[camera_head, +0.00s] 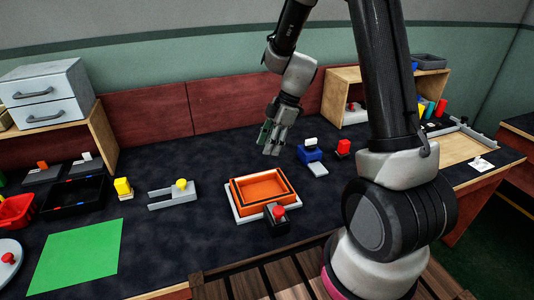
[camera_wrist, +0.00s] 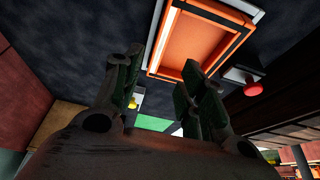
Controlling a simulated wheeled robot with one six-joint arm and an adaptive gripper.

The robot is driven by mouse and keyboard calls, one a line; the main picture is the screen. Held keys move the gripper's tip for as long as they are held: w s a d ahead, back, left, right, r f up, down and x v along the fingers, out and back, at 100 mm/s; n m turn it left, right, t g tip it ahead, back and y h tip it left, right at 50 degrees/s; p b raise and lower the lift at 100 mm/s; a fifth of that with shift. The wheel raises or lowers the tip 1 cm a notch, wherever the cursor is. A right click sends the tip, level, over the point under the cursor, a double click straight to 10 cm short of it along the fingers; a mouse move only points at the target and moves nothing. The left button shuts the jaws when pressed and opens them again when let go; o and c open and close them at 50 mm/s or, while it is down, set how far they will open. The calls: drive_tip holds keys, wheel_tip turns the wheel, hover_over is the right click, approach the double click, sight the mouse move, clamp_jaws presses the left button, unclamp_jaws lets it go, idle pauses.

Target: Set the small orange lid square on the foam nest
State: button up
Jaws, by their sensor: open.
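An orange, shallow, rectangular piece with a raised rim (camera_head: 262,190) sits on a pale slab (camera_head: 238,212) near the middle of the table; it looks like the lid, and dark edging shows around it. In the wrist view the orange piece (camera_wrist: 195,48) fills the top middle, with the pale slab's edge (camera_wrist: 160,42) beside it. I cannot tell whether the slab is the foam nest. My gripper (camera_head: 271,146) is open above the table, behind the orange piece and apart from it. Its two fingers (camera_wrist: 160,78) show with nothing between them.
A dark block with a red knob (camera_head: 279,212) stands close at the slab's front right. A blue device (camera_head: 310,154) and a red-topped block (camera_head: 343,147) stand right of my gripper. A grey fixture with a yellow knob (camera_head: 175,194) is left. Dark table between is clear.

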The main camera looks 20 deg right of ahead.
drive_tip(key=s+d+r+m+t+h, duration=0.2)
drive_tip(key=s+d+r+m, duration=0.3)
drive_tip(key=s+r+m, duration=0.4)
drive_tip(key=s+d+r+m+t+h, duration=0.2)
drive_tip(key=s+d+r+m, duration=0.3)
drive_tip(key=s+r+m, duration=0.4)
drive_tip(key=s+r, duration=0.3)
drive_tip(key=s, duration=0.3)
drive_tip(key=shift+d+r, duration=0.25)
